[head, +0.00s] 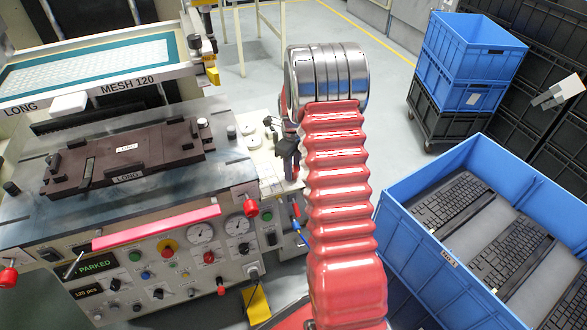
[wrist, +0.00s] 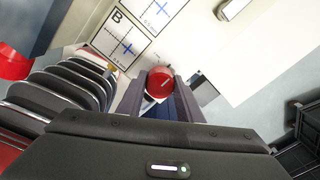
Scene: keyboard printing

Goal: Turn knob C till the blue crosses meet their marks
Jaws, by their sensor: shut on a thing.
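In the wrist view my gripper (wrist: 160,92) is shut on a red round knob (wrist: 160,79), with one finger on each side. A pale pointer line shows on the knob's face, running aslant. No letter is visible on it, so I cannot read whether it is C. Beside it is a white panel with two framed windows, each with a blue cross: one lower left (wrist: 127,47) by the letter B, one at the top (wrist: 153,9). The crosses are too small to tell how far they sit from their marks. In the head view the knob is hidden by my arm and gripper (head: 289,158).
The printing machine's dark fixture (head: 125,158) and its front controls stand left of my arm. A blue crate (head: 410,235) holding keyboards is at the right. Stacked blue bins (head: 465,50) stand behind. A blurred red round thing (wrist: 14,62) is at the wrist view's left edge.

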